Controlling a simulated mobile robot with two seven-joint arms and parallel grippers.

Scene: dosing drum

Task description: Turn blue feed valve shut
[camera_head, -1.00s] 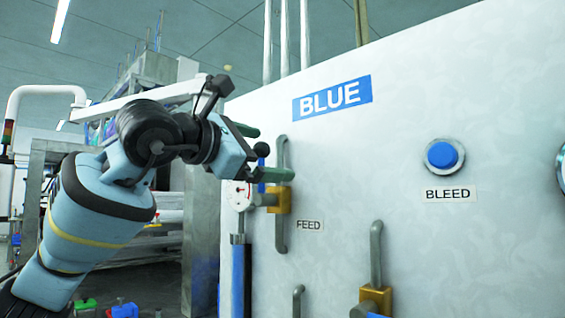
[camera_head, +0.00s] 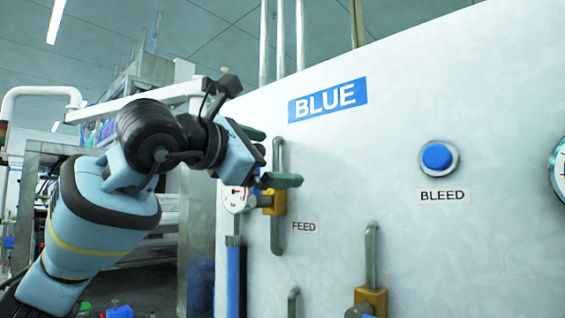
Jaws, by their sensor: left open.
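The feed valve's brass body (camera_head: 275,202) sits on a grey vertical pipe (camera_head: 277,235) on the white panel, left of the FEED label (camera_head: 304,227). Its blue handle is mostly hidden behind my gripper. My left gripper (camera_head: 281,157) is open, with dark green fingers, one above the other, at the height of the pipe just above the brass body. The lower finger passes in front of the pipe. I cannot tell whether either finger touches the handle. My right gripper is not in view.
A round gauge (camera_head: 236,199) and a blue hose (camera_head: 236,275) are left of the valve. A blue BLEED button (camera_head: 437,156) is on the right. A second brass valve (camera_head: 371,300) is low on the panel, under a BLUE sign (camera_head: 328,100).

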